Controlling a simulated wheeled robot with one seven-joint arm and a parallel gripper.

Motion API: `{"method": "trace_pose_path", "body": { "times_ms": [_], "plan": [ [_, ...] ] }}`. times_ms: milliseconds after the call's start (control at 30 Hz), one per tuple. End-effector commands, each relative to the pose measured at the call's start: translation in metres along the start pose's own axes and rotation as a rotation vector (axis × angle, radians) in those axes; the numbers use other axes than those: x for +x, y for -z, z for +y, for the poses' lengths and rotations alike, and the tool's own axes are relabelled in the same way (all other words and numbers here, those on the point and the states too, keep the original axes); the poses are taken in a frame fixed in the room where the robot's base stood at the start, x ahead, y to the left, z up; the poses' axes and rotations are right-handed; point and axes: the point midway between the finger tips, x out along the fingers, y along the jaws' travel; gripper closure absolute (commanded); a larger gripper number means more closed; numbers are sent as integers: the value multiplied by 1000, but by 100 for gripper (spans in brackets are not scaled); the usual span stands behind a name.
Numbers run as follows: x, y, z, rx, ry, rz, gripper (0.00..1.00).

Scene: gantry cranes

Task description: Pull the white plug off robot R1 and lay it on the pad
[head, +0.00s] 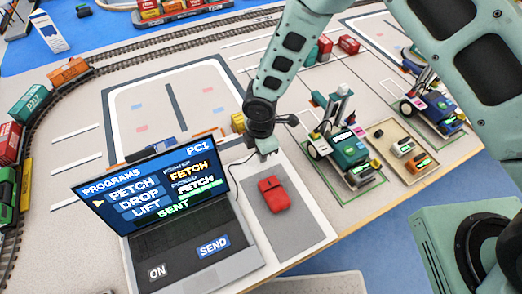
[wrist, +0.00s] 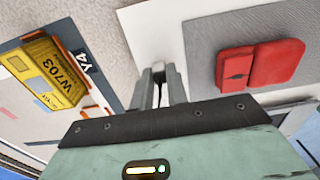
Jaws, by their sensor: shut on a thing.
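A white surface (wrist: 150,28) lies beyond the fingertips, beside the grey pad (wrist: 212,28). Whether the plug touches it I cannot tell. Two small wheeled robots, one green (head: 348,150) and one blue (head: 436,108), stand at the right; I cannot read which is R1.
A red two-part object (head: 273,194) lies on the grey pad. An open laptop (head: 185,215) showing a programs screen stands left of my gripper. A yellow container marked W703 (wrist: 42,75) is near. A tray (head: 382,130) with small vehicles sits between the robots. Train tracks run at the left.

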Motion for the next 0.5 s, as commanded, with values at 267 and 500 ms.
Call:
{"method": "trace_pose_path", "body": {
  "times_ms": [267,500],
  "plan": [
    [4,0,0,0,0,0,100],
    [6,0,0,0,0,0,100]
  ]
}}
